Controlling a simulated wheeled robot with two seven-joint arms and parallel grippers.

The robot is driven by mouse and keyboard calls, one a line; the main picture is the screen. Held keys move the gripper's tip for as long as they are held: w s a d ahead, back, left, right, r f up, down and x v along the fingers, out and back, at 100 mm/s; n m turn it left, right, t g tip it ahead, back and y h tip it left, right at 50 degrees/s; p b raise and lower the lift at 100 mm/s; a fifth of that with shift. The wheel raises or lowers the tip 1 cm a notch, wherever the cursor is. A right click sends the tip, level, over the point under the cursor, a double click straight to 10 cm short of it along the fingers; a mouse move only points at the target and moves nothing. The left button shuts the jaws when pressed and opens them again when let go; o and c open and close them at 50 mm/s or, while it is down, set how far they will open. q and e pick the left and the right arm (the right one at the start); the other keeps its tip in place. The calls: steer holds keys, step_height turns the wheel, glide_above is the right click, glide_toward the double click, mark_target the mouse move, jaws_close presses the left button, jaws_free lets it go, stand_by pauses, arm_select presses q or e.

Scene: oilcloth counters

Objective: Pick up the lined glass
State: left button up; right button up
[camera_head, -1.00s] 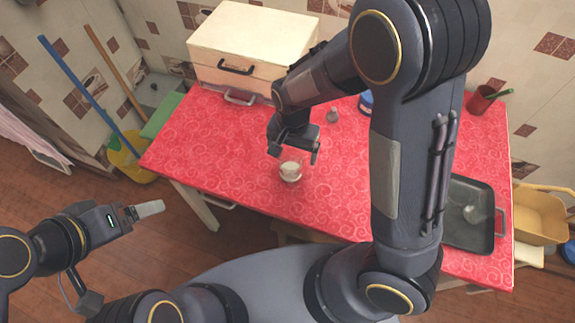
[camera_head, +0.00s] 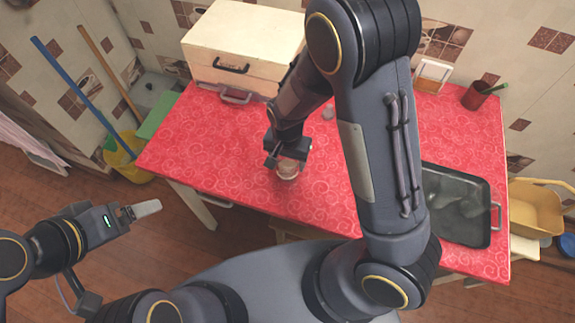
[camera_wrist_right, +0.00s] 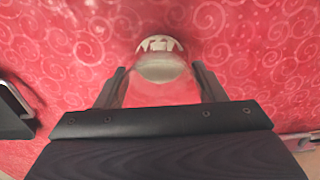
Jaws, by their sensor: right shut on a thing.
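The lined glass (camera_head: 287,171) is a small clear glass with a pale band, at the front middle of the red counter. My right gripper (camera_head: 286,160) is over it from above, with its fingers on either side. In the right wrist view the glass (camera_wrist_right: 160,66) sits between the two fingers of the right gripper (camera_wrist_right: 161,88), which are shut on it. I cannot tell whether it is lifted off the cloth. My left gripper (camera_head: 143,210) is off the counter at the left, away from the glass; its finger opening is not clear.
A cream drawer box (camera_head: 240,45) stands at the back left of the counter (camera_head: 215,150). A dark tray (camera_head: 455,205) lies at the right. A red cup (camera_head: 477,94) and a framed glass item (camera_head: 431,75) stand at the back right. Open cloth lies left of the glass.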

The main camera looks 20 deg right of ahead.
steer(key=shift+c, duration=1.2)
steer(key=shift+r, duration=0.1)
